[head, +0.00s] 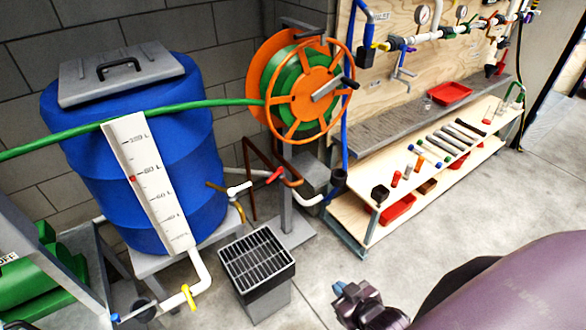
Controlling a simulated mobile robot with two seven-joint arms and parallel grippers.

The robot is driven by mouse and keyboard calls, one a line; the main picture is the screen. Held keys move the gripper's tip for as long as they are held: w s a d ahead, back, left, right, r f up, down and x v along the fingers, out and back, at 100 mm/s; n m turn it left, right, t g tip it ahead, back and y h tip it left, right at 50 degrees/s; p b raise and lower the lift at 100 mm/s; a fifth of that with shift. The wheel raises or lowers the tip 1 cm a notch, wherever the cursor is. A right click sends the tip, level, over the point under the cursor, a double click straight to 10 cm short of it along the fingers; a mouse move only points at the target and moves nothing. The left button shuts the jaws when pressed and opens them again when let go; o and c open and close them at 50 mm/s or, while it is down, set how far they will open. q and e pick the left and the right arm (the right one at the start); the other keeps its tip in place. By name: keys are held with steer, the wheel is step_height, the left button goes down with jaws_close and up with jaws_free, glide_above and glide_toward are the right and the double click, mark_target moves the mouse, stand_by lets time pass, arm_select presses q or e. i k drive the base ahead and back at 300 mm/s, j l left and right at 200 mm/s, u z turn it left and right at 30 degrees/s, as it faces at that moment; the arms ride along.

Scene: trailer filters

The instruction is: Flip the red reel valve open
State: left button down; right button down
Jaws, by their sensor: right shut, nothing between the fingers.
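The red valve handle (275,176) shows below the hose reel (268,52), beside a short white fitting (240,188). It slants slightly, and its exact turn is hard to tell at this size. The reel is orange with green hose wound on it. My right gripper (341,290) is at the bottom centre, shut and empty. It is well apart from the red handle, which lies up and to the left of it in the picture. My left gripper is out of view.
A blue barrel (190,150) with a level scale (150,185) stands left, with a green hose (200,105) across it. A grated drain box (258,262) stands on the floor below the valve. A wooden shelf bench (365,215) is at right. The concrete floor between is open.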

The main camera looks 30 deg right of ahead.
mark_target(280, 170)
steer(key=l+z, duration=0.25)
steer(key=z, duration=0.25)
steer(key=i+l+z, duration=0.15)
steer(key=z, duration=0.3)
